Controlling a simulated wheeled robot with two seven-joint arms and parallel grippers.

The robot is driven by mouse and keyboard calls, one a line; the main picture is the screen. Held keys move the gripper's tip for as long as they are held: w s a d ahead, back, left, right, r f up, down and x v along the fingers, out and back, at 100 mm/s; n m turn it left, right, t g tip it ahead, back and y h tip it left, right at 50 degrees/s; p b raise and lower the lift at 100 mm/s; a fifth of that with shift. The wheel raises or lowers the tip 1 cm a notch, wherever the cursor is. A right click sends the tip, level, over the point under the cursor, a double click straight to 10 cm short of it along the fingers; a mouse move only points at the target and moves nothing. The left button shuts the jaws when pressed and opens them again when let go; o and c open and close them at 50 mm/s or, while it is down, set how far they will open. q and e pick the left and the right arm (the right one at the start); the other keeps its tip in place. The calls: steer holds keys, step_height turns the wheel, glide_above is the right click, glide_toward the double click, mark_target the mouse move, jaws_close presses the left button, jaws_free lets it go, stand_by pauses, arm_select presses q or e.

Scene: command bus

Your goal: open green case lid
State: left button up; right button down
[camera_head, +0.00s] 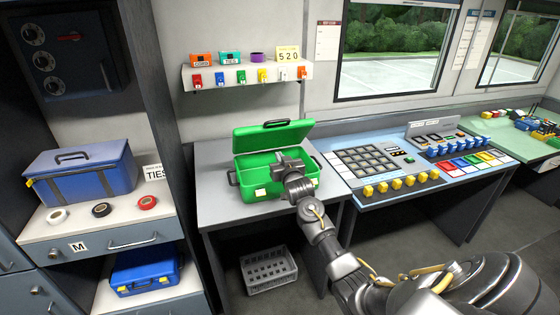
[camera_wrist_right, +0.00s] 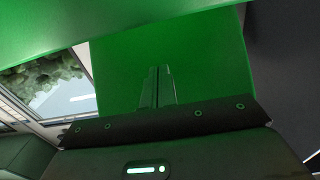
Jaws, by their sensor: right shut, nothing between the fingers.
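The green case (camera_head: 258,190) stands on a grey desk at the middle left of the head view. Its green lid (camera_head: 268,137) is raised, with a gap between it and the case body. A dark handle shows on the lid's top edge. My right gripper (camera_head: 282,160) is at the case opening, below and in front of the lid, shut and empty. In the right wrist view its closed fingers (camera_wrist_right: 157,88) stand before a green surface (camera_wrist_right: 205,60), and another green panel (camera_wrist_right: 120,22) spans the top. Whether the fingers touch the lid cannot be told. My left gripper is out of view.
A blue toolbox (camera_head: 82,172) and several tape rolls sit on the left cabinet. A control console (camera_head: 390,160) adjoins the desk on the right. A small wall shelf (camera_head: 246,76) hangs above the lid. A grey basket (camera_head: 268,268) lies under the desk.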

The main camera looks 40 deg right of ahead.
mark_target(272, 141)
steer(key=shift+w, duration=0.15)
steer(key=shift+r+b+x, duration=0.2)
steer(key=shift+b+x, duration=0.5)
steer(key=shift+x, duration=0.45)
steer(key=shift+r+b+x, duration=0.15)
steer(key=shift+b+x, duration=0.5)
steer(key=shift+x, duration=0.5)
steer(key=shift+r+b+x, duration=0.15)
steer(key=shift+b+x, duration=0.35)
steer(key=shift+x, duration=0.2)
steer(key=shift+r+b+x, duration=0.15)
steer(key=shift+b+x, duration=0.35)
steer(key=shift+x, duration=0.2)
steer(key=shift+r+b+x, duration=0.25)
steer(key=shift+b+x, duration=0.85)
steer(key=shift+x, duration=0.1)
steer(key=shift+r+b+x, duration=0.2)
steer(key=shift+b+x, duration=0.9)
steer(key=shift+x, duration=0.1)
steer(key=shift+d, duration=0.1)
steer(key=shift+r+p, duration=0.1)
steer(key=shift+p, duration=0.35)
steer(key=p+v, duration=2.1)
steer(key=v, duration=0.5)
